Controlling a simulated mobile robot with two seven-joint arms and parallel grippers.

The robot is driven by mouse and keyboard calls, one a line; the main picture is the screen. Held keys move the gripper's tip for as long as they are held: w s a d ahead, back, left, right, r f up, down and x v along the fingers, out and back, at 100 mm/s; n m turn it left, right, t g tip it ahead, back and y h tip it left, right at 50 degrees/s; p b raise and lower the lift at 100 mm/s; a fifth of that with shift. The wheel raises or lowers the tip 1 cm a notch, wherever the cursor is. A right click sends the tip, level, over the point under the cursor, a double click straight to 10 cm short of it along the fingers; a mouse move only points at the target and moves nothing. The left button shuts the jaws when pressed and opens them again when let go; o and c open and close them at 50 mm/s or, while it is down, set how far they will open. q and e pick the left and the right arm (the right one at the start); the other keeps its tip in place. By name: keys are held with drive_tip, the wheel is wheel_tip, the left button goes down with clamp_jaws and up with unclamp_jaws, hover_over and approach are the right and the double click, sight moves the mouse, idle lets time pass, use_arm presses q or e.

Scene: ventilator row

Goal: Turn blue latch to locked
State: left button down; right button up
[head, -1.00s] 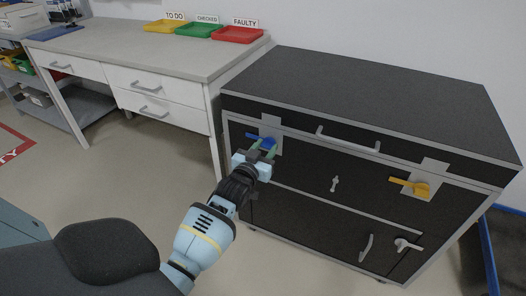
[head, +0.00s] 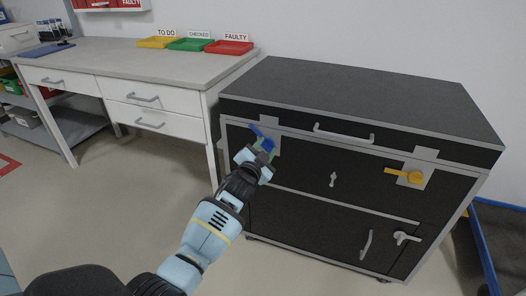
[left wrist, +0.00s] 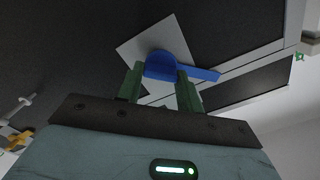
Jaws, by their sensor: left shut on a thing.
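The blue latch (head: 256,131) is on a light grey plate at the upper left of the black cabinet's front. Its handle slants up and to the left from the pivot. My left gripper (head: 264,148) is shut on the latch, with its green fingers on either side of the blue hub. In the left wrist view the latch (left wrist: 161,66) sits between the two fingers (left wrist: 161,87), its handle reaching out past one finger to the right. The gripper partly hides the hub in the head view. My right gripper is not in view.
The black cabinet (head: 350,95) also carries a yellow latch (head: 404,176), a long grey handle (head: 344,134) and smaller handles below. A white workbench (head: 130,62) with yellow, green and red trays stands to the left. Open floor lies in front.

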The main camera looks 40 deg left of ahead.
use_arm(q)
drive_tip(key=shift+f+m, duration=0.1)
drive_tip(key=shift+m, duration=1.8)
drive_tip(key=m, duration=0.2)
drive_tip(key=shift+m, duration=0.3)
drive_tip(key=shift+f+m, duration=0.1)
drive_tip(key=shift+m, duration=0.9)
drive_tip(key=shift+m+b, duration=0.3)
drive_tip(key=shift+m, duration=0.3)
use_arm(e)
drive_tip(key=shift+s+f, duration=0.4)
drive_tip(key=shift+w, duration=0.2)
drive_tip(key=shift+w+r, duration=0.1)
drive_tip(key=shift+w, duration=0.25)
